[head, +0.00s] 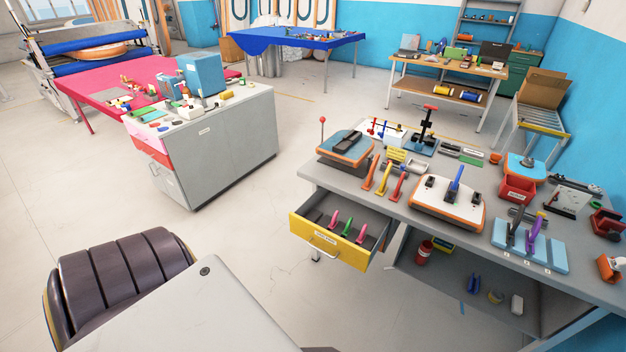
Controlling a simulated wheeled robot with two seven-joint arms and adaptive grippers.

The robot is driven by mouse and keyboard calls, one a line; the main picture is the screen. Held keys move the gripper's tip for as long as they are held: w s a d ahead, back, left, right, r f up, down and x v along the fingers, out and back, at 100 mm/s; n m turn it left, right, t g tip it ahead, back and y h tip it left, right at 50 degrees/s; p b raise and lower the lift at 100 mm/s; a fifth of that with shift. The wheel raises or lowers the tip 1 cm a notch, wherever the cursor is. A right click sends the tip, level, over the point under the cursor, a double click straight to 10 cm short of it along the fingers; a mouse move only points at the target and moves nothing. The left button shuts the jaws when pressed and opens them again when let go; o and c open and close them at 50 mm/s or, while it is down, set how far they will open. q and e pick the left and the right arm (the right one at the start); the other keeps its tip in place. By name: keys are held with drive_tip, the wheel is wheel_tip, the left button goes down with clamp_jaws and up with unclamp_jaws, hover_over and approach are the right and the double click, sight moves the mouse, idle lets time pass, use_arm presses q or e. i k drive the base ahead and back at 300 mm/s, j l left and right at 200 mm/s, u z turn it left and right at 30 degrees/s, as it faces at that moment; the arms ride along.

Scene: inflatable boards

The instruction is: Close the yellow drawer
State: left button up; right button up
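The yellow drawer (326,252) is pulled out from under the left end of the grey workbench (325,178). It has a pale label and a metal handle (323,249) on its front. Several small colored-handled tools, pink (334,218) and green (347,228) among them, stand inside it. The drawer's front is well apart from the bench edge, and its inside is visible from above. Neither of my grippers shows in the head view, so nothing of mine is seen touching the drawer.
Tools and boards crowd the workbench top, including an orange-edged white board (447,208). A lower shelf (480,290) holds small items. A grey cabinet (230,150) stands at the left. Open floor (250,215) lies between cabinet and drawer.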

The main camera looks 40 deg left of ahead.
sight(310, 222)
drive_tip(key=u, duration=1.25)
